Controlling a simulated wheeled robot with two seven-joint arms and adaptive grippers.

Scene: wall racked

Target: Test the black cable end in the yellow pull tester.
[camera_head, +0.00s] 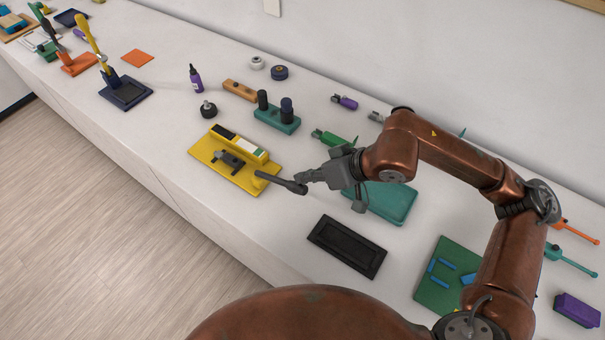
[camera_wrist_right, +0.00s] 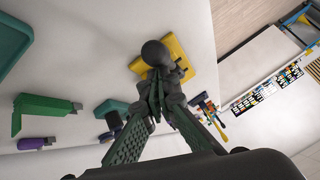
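The yellow pull tester (camera_head: 206,152) stands on the white bench, with a dark fixture (camera_head: 229,160) on its base. Dark parts sit in that fixture; I cannot clearly tell the black cable end from it. A dark lever-like rod (camera_head: 279,182) with a rounded knob sticks out from the tester towards my right gripper (camera_head: 300,177). In the right wrist view the knob (camera_wrist_right: 155,53) is just beyond my right fingertips (camera_wrist_right: 158,84), in front of the yellow tester (camera_wrist_right: 177,47). The fingers come together at the knob; whether they grip it is hidden. My left gripper is not in view.
A teal tray (camera_head: 385,203) and a black tray (camera_head: 346,247) lie near my right gripper. A teal stand with dark posts (camera_head: 277,118) and a green plug (camera_head: 331,137) are behind the tester. A green board (camera_head: 436,285) lies at right. The bench's front edge is close to the tester.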

